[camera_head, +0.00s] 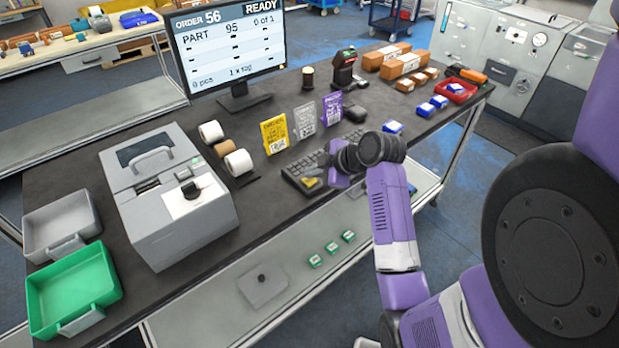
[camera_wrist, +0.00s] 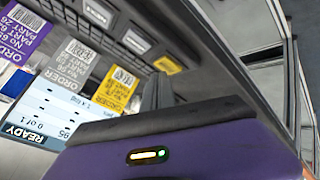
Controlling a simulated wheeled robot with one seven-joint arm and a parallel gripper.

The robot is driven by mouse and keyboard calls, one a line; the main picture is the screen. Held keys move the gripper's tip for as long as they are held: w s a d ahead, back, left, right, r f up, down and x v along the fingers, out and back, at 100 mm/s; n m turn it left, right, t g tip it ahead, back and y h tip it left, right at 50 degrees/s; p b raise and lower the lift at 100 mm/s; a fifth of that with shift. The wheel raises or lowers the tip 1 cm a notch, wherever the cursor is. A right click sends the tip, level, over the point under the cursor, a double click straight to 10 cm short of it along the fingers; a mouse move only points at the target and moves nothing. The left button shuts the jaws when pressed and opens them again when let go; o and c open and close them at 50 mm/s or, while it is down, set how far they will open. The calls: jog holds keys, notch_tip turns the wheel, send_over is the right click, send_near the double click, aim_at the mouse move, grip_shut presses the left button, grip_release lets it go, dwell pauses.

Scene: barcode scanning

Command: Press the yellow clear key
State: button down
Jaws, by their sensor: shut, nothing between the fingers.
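A dark keypad (camera_head: 296,172) lies near the front edge of the bench. Its yellow key (camera_head: 311,182) shows at the keypad's near end. In the wrist view the yellow key (camera_wrist: 168,65) ends a row of dark and grey keys. My gripper (camera_head: 320,184) is shut and empty, with its fingertips close to the yellow key. In the wrist view the grey fingers of my gripper (camera_wrist: 156,90) appear just below the key in the picture. I cannot tell whether they touch it. My arm hides part of the keypad in the head view.
Yellow (camera_head: 274,134), grey (camera_head: 305,121) and purple (camera_head: 332,108) order cards stand behind the keypad. A monitor (camera_head: 228,45) reads ORDER 56, READY. A grey printer-like machine (camera_head: 168,195) and label rolls (camera_head: 238,163) are to the left. A red tray (camera_head: 457,91) is at the right.

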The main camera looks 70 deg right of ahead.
aim_at(313, 181)
jog(key=shift+r, duration=0.4)
jog(key=shift+r, duration=0.1)
notch_tip(313, 181, up, 5)
jog(key=p, duration=0.4)
jog(key=shift+p, duration=0.35)
dwell(0.6)
